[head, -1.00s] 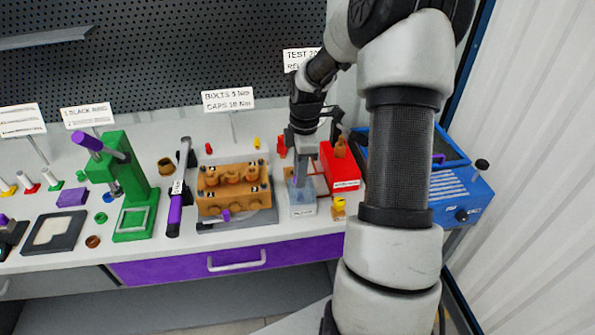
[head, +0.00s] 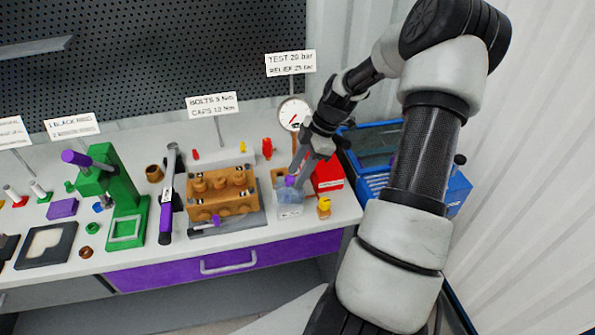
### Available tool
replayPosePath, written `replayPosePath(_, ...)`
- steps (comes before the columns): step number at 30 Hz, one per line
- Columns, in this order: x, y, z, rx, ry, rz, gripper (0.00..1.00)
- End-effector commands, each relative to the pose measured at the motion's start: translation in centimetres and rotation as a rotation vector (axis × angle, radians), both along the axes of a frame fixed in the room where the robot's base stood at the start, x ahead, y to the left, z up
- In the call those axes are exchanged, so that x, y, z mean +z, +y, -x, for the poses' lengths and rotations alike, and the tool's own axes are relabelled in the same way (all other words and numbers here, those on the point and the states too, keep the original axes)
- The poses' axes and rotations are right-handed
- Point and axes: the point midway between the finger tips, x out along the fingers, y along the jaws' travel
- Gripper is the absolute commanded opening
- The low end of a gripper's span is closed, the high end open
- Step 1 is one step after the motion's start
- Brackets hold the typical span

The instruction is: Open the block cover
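The orange-brown block (head: 222,204) stands on a grey plate (head: 256,217) at the middle of the bench. Its upper part has several round raised bosses. I cannot make out a separate cover or a seam. A small purple knob (head: 216,220) with a thin grey rod is low at the block's front. My gripper (head: 294,174) is right of the block, tilted, with its fingers pointing down above a small grey-blue box (head: 290,198). A purple piece (head: 291,181) shows at the fingertips, over or in the box. I cannot tell whether the fingers hold it.
A red box (head: 327,177) and a blue case (head: 375,165) stand right of the gripper, with a small yellow part (head: 324,204) in front. A gauge (head: 294,114) is behind. A torque-wrench-like tool (head: 168,198) and a green press (head: 117,198) stand left of the block.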

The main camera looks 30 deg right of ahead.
Motion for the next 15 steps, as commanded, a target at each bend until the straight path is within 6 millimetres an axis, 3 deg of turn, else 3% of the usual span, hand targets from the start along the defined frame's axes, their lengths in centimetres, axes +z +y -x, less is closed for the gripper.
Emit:
replayPosePath(9,0.4,-0.2,0.0,-0.001,-0.001,0.001,0.4)
replayPosePath(15,3.2,-1.4,0.3,-0.002,-0.004,0.003,0.4)
